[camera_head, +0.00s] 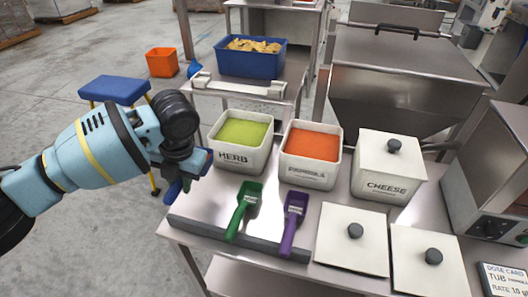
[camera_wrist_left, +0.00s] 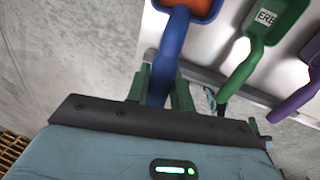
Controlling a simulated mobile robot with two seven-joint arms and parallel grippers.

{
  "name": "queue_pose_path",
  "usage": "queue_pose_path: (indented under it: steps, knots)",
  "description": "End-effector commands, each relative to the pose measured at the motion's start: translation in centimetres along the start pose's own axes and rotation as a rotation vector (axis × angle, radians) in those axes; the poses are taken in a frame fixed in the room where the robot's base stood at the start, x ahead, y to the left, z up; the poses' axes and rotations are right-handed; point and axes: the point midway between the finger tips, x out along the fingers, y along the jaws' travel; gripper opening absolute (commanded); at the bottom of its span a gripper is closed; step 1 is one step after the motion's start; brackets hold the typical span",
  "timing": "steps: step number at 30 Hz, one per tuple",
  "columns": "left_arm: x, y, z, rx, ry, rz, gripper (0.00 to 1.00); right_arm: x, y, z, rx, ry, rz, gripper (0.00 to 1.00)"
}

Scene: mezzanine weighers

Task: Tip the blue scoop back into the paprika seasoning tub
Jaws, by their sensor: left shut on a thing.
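The paprika tub (camera_head: 303,177) is a white square tub of orange-red powder, its label hard to read, in the middle of the bench in the head view. My left gripper (camera_head: 186,183) is to its left, beyond the herb tub, at the bench's left edge. In the left wrist view the gripper's green fingers (camera_wrist_left: 163,92) are shut on the handle of the blue scoop (camera_wrist_left: 172,42). The scoop's bowl, cut off by the top edge, shows orange-red powder inside. In the head view the gripper mostly hides the scoop. My right gripper is not in view.
The herb tub (camera_head: 233,157) stands between my left gripper and the paprika tub. A green scoop (camera_head: 243,207) and purple scoop (camera_head: 293,215) lie in front. A lidded cheese tub (camera_head: 385,185) and two loose lids (camera_head: 352,247) are right. A blue crate (camera_head: 250,63) is behind.

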Motion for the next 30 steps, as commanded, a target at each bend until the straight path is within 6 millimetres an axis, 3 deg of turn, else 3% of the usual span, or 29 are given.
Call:
queue_pose_path:
  steps: [5, 30]
  knots:
    - [0.4, -0.1, -1.1, -0.239, 0.049, 0.000, 0.00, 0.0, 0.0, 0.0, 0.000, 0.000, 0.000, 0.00]
    - [1.2, 0.2, -8.6, -1.805, 0.361, -0.001, 0.00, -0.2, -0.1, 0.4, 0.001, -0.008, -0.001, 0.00]
